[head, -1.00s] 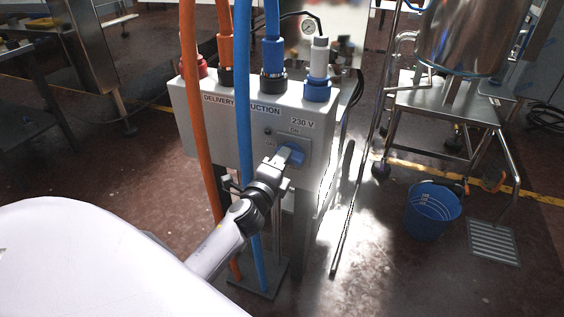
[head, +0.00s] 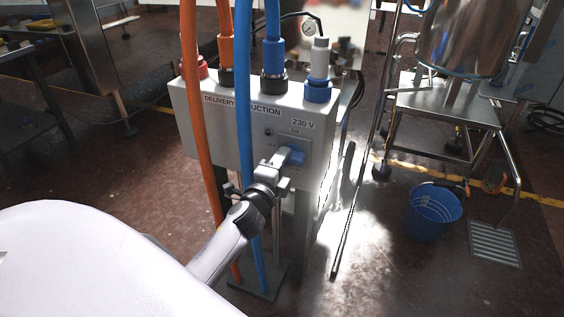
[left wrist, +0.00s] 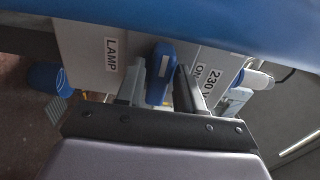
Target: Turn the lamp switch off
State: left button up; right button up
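The lamp switch (head: 294,155) is a blue knob on the front of a grey electrical box, below an "ON" label and right of an "OFF" label. In the left wrist view the blue knob (left wrist: 160,76) has a white mark and sits near a "LAMP" label (left wrist: 111,54). My left gripper (head: 284,158) is at the knob. Its two fingers (left wrist: 161,95) lie on either side of it, close against it, and appear shut on it. The fingers partly cover the knob in the head view, so its exact pointing direction is unclear. My right gripper is not in view.
An orange hose (head: 200,130) and a blue hose (head: 243,110) hang in front of the grey box (head: 190,110), close to my left arm. A blue bucket (head: 432,215) and a steel stand (head: 440,105) are at right. Open floor lies between box and bucket.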

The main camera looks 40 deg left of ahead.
pick_arm(q)
jog(key=shift+o, duration=0.6)
jog(key=v, duration=0.7)
jog(key=shift+s, duration=0.1)
jog(key=s+d+f+n+g+h, duration=0.65)
jog(key=s+d+f+n, duration=0.55)
jog(key=s+d+f, duration=0.3)
notch_tip(320, 180, up, 10)
jog(key=s+a+p, duration=0.1)
jog(key=s+p, duration=0.1)
jog(key=p, duration=1.1)
jog(key=shift+s+a+r+n+g, duration=0.2)
jog(key=shift+s+a+n+g, duration=0.1)
jog(key=shift+s+g, duration=0.1)
